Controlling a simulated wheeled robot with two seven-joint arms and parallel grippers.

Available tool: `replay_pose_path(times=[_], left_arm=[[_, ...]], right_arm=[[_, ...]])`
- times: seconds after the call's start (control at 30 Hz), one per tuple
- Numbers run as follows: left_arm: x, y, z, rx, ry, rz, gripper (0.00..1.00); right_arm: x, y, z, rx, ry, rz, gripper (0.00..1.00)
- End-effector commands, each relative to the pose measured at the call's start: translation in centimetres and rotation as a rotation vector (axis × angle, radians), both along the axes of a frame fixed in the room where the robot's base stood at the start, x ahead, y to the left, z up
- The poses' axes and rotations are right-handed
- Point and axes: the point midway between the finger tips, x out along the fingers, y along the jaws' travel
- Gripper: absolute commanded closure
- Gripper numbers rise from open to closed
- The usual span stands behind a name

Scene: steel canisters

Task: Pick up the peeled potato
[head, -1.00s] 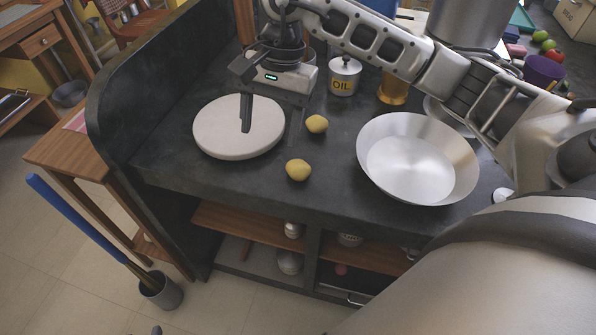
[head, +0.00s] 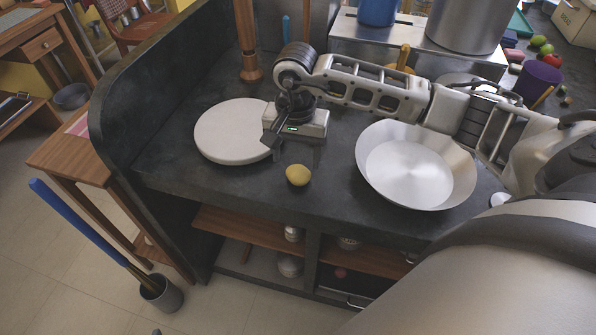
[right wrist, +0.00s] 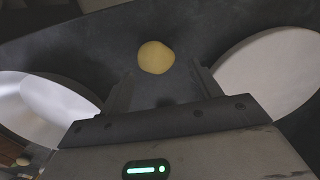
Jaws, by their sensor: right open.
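A yellow, smooth peeled potato (head: 298,175) lies on the dark counter near its front edge. In the right wrist view a potato (right wrist: 156,57) shows just beyond the fingertips, roughly centred between them. My right gripper (head: 294,150) hangs above the counter, just behind the potato in the head view. Its fingers are apart with nothing between them, as the right wrist view (right wrist: 163,80) also shows. A second yellow potato seen earlier farther back is now hidden behind my gripper. My left gripper is not in view.
A round white board (head: 225,130) lies left of my gripper. A wide steel pan (head: 415,170) stands to the right. A dark side wall (head: 115,110) closes the counter's left end. The counter front around the potato is clear.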

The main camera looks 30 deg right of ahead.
Motion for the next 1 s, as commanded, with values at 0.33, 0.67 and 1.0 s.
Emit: replay_pose_path(times=[0.33,0.67,1.0], left_arm=[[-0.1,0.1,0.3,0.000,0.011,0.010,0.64],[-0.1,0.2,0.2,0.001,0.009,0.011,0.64],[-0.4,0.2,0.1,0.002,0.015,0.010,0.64]], right_arm=[[-0.7,0.0,-4.0,0.001,0.001,0.000,0.37],[-0.7,0.0,-4.0,0.001,0.001,0.000,0.73],[-0.6,0.0,-3.9,0.001,-0.001,-0.001,0.92]])
